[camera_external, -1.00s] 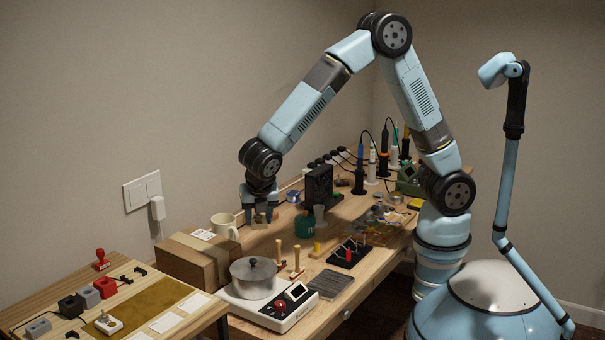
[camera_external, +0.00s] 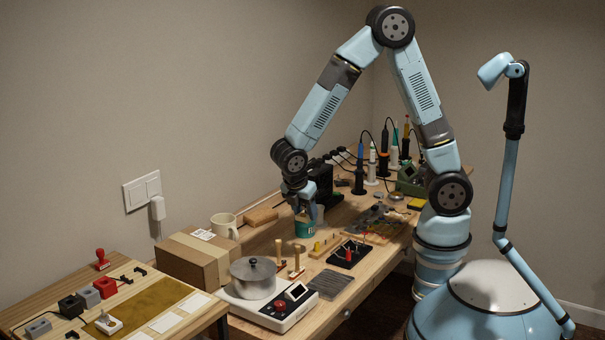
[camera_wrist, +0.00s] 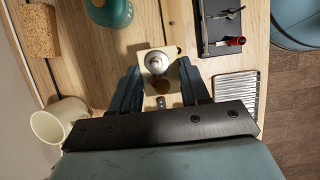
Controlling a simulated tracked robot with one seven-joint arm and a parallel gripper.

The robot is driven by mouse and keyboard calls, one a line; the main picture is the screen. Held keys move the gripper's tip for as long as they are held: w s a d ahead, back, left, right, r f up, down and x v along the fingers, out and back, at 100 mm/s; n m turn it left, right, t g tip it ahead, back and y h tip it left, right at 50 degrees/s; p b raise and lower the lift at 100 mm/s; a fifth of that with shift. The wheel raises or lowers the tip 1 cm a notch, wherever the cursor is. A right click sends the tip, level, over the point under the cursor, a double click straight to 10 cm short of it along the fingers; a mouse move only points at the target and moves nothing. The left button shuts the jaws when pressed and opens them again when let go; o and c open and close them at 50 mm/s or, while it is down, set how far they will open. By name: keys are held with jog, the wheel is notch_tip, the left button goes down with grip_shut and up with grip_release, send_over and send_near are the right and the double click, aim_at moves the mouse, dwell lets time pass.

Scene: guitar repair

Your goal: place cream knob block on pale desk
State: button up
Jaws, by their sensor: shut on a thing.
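My gripper (camera_external: 301,207) is shut on a cream block with a round silver knob (camera_wrist: 157,62). In the wrist view the block sits between the two fingers, above the bench. In the outside view the gripper hangs over the long wooden bench, by a teal container (camera_external: 305,229), and the block is mostly hidden there. A light wooden desk (camera_external: 42,285) stands at the lower left of the outside view, with a small whitish block with a knob (camera_external: 108,322) on it. I cannot tell which surface is the pale desk.
On the bench are a mug (camera_external: 224,226), a cardboard box (camera_external: 200,259), a pot on a scale (camera_external: 253,279), wooden pegs and a black tray (camera_external: 349,254). The left desk holds several small blocks and a red stamp (camera_external: 102,259). Bare wood lies left of the teal container.

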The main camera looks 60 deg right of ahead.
jog(key=w+a+f, duration=0.3)
jog(key=w+f, duration=0.1)
jog(key=w, duration=0.4)
send_over(267, 250)
jog(key=a, duration=0.1)
jog(key=f, duration=0.4)
jog(key=shift+s+a+f, duration=0.2)
jog(key=shift+s+f, duration=0.1)
jog(key=shift+f, duration=0.1)
jog(key=shift+w+a+f, duration=0.1)
jog(key=shift+w+f, duration=0.15)
jog(key=shift+f, duration=0.3)
notch_tip(267, 250, down, 3)
jog(key=shift+r, duration=0.2)
jog(key=o, duration=1)
jog(key=shift+o, duration=0.2)
